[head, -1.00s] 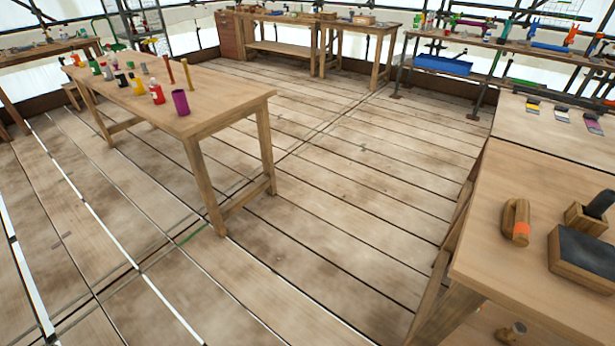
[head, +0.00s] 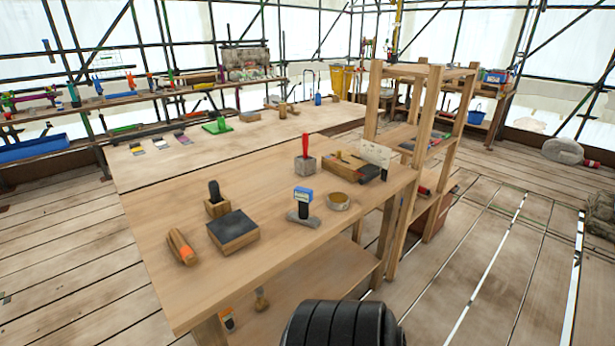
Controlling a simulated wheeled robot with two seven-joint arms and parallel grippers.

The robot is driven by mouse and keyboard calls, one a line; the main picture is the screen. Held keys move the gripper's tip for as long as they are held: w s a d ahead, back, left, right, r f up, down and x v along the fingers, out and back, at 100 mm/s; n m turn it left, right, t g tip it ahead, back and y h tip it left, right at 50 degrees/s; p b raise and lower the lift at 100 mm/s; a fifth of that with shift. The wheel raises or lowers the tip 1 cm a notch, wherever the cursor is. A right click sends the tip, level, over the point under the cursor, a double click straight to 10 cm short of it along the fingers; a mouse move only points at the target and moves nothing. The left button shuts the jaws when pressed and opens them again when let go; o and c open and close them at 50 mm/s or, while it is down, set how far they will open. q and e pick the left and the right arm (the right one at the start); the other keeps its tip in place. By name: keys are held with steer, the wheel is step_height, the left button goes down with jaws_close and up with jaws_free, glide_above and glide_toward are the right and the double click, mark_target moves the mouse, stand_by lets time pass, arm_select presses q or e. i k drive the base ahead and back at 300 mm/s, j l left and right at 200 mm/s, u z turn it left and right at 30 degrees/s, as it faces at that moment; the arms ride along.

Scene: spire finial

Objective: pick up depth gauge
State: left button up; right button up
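What looks like the depth gauge (head: 303,207) stands upright on the near wooden workbench (head: 180,305) in the head view. It has a blue-and-white top, a dark body and a flat grey foot. A round tan ring or tape roll (head: 338,201) is just right of it, and a dark-topped block (head: 234,231) is to its left. Neither of my grippers is in view. A black ribbed part, likely my own arm, shows at the bottom edge.
The bench also holds a wooden tool with an orange band (head: 181,247), a small block with a black handle (head: 216,203) and a red-handled tool in a grey block (head: 305,160). A wooden shelf rack (head: 432,150) adjoins its right end. Plank floor is open at right.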

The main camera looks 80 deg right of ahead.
mark_target(304, 196)
steer(key=z, duration=2.35)
steer(key=i+j+z, duration=0.1)
steer(key=z, duration=0.3)
steer(key=j+z, duration=0.2)
steer(key=z, duration=0.2)
steer(key=i+j+z, duration=0.1)
steer(key=z, duration=0.3)
steer(key=j, duration=0.1)
